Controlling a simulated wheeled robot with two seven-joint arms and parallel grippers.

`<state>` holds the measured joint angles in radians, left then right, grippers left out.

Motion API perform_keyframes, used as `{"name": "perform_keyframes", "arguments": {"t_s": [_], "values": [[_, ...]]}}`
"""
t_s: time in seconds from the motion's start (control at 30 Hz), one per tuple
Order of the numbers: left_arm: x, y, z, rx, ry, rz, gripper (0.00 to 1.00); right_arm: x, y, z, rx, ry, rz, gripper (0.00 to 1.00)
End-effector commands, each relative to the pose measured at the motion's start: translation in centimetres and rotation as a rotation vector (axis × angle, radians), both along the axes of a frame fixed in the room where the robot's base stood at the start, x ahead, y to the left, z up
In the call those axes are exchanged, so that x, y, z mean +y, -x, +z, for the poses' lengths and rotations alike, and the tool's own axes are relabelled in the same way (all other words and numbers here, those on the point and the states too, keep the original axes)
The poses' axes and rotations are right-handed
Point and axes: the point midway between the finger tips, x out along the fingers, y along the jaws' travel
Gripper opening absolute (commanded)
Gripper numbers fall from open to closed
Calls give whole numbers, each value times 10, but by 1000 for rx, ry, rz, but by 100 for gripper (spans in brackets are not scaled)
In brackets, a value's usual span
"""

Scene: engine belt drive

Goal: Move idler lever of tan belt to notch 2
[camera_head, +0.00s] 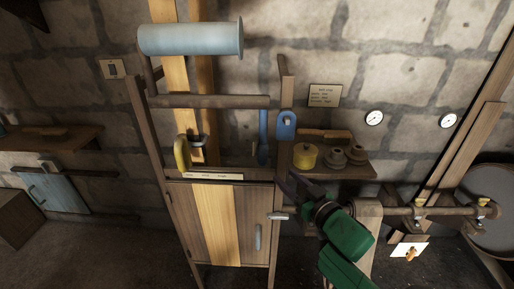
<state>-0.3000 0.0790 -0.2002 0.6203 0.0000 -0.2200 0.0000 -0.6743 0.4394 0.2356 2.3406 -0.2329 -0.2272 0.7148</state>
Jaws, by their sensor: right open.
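The tan belt (175,85) runs down from the top edge, past the left part of a wooden frame machine. A yellow curved handle (182,155) stands upright beside the belt's lower end, above a pale marked strip (213,176). A blue lever (263,138) stands upright farther right on the same frame. I cannot tell which is the idler lever or read its notch. My right gripper (293,187), on a green arm, is open and empty, right of the blue lever and apart from both handles. My left gripper is out of view.
A grey roller (190,39) spans the frame's top above a brown bar (212,101). A shelf (350,169) at the right holds a yellow pot (305,156) and brown pots. A shaft (440,211) runs to a large wheel (495,200). A cabinet door handle (258,237) sticks out below.

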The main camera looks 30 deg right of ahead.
Motion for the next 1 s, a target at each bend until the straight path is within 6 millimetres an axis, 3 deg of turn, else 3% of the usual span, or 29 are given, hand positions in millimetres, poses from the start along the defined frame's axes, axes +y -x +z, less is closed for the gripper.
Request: {"name": "perform_keyframes", "arguments": {"t_s": [0.03, 0.13, 0.27, 0.7, 0.83, 1.0], "values": [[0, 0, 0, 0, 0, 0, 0, 8, 3, 20, -34, -3, 18, 52], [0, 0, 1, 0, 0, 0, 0, 14, 2, 35, -62, -6, 31, 52], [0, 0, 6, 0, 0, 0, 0, 13, -15, 36, -64, -7, 31, 52], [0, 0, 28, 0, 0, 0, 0, 15, -119, 37, -62, -6, 27, 52], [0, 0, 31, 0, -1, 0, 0, 16, -136, 35, -60, -6, 28, 52], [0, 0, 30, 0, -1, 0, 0, 17, -142, 33, -59, -6, 30, 52]]}}
